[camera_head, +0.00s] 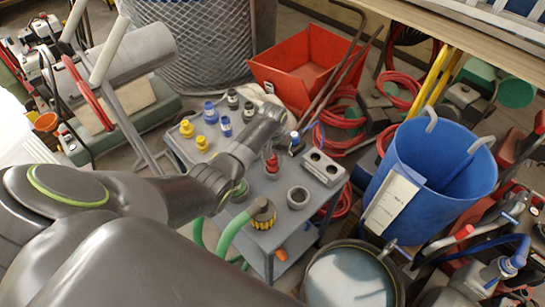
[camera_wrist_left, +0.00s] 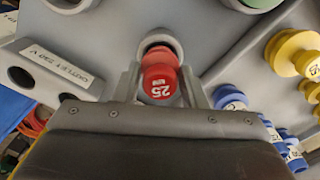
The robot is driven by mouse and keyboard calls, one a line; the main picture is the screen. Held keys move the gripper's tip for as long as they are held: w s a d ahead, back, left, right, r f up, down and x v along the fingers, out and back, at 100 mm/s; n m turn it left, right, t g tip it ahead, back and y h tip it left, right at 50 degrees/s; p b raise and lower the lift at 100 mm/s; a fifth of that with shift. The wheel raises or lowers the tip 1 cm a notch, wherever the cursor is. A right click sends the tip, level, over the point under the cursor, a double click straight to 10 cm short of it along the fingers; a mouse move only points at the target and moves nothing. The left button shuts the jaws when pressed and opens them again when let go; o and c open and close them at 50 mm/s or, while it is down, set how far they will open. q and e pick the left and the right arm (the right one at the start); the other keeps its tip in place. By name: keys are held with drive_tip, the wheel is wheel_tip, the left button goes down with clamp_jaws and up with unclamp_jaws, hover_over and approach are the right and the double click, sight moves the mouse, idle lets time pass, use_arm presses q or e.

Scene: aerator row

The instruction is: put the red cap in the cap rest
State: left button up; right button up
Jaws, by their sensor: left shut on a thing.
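The red cap (camera_head: 271,163), marked 25, is between the two fingers of my left gripper (camera_head: 273,156) above the grey cart top. In the left wrist view the red cap (camera_wrist_left: 160,84) fills the gap between the fingers (camera_wrist_left: 162,92), which are shut on it. A grey round rim shows behind its far end; I cannot tell whether the cap sits inside it. A grey open cup (camera_head: 298,197) stands just right of and nearer than the cap; I cannot tell which fitting is the cap rest. My right gripper is out of view.
A two-hole outlet block (camera_head: 322,167) stands right of the gripper; its label shows in the wrist view (camera_wrist_left: 56,67). Yellow caps (camera_head: 202,143) and blue caps (camera_head: 210,113) stand on the left. A green hose with a yellow-ringed connector (camera_head: 262,214) lies at the near edge.

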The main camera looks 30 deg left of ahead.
use_arm(q)
drive_tip(key=shift+f+b, duration=0.75)
drive_tip(key=shift+f, duration=0.45)
drive_tip(key=o, duration=1.1)
drive_tip(key=shift+c, duration=0.2)
drive_tip(key=shift+r, duration=0.1)
wheel_tip(320, 180, up, 17)
drive_tip(key=shift+s, duration=0.1)
